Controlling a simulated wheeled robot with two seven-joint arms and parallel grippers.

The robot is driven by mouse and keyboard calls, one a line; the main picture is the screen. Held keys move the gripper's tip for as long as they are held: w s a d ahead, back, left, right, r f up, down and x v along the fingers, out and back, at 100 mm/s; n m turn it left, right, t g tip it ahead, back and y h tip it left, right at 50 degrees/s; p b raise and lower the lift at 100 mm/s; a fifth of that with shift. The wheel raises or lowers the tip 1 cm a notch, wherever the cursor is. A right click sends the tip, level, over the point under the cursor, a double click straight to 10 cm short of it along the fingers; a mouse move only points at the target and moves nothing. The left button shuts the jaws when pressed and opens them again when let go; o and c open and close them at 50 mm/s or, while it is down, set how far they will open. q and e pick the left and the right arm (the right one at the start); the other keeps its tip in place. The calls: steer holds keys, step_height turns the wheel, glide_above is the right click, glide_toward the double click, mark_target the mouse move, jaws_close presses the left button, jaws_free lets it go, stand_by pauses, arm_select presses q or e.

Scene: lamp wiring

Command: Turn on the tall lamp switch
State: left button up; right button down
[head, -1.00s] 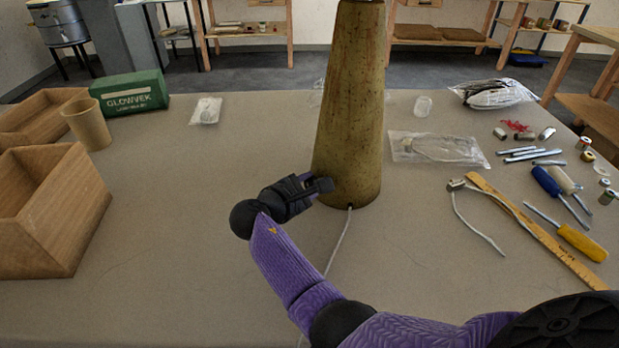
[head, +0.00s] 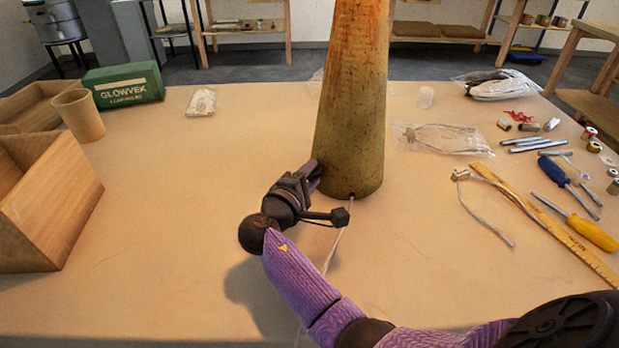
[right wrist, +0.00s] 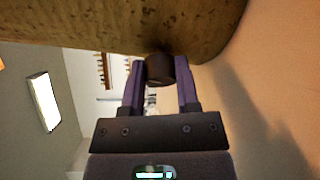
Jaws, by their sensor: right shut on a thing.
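The tall lamp's tapered, mottled brown-yellow body (head: 352,120) stands upright on the table; its top is out of the head view. My right gripper (head: 313,172) is at the lamp's lower left side, wrist tilted. In the right wrist view, a short dark round switch knob (right wrist: 160,70) sticks out from the lamp body (right wrist: 150,25). The two purple fingers are closed on either side of this knob. In the head view the knob is hidden behind the fingers. My left gripper is not in view.
A pale cord (head: 335,250) runs from the lamp's base under my right arm. A ruler (head: 545,225), screwdrivers (head: 590,232) and bagged parts (head: 445,138) lie at the right. Wooden boxes (head: 45,205), a cup (head: 78,115) and a green box (head: 124,86) stand at left. The table's left middle is clear.

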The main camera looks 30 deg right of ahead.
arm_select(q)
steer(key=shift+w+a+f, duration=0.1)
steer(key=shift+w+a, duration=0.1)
arm_select(e)
steer(key=shift+f, duration=0.1)
steer(key=shift+c, duration=1.7)
jaws_free()
steer(key=shift+s+a, duration=0.1)
steer(key=shift+a, duration=0.1)
steer(key=p+v, duration=0.2)
steer(key=v, duration=0.6)
steer(key=shift+s+a, duration=0.15)
steer(key=shift+a, duration=0.2)
steer(key=shift+s+a, duration=0.2)
steer(key=shift+a, duration=0.15)
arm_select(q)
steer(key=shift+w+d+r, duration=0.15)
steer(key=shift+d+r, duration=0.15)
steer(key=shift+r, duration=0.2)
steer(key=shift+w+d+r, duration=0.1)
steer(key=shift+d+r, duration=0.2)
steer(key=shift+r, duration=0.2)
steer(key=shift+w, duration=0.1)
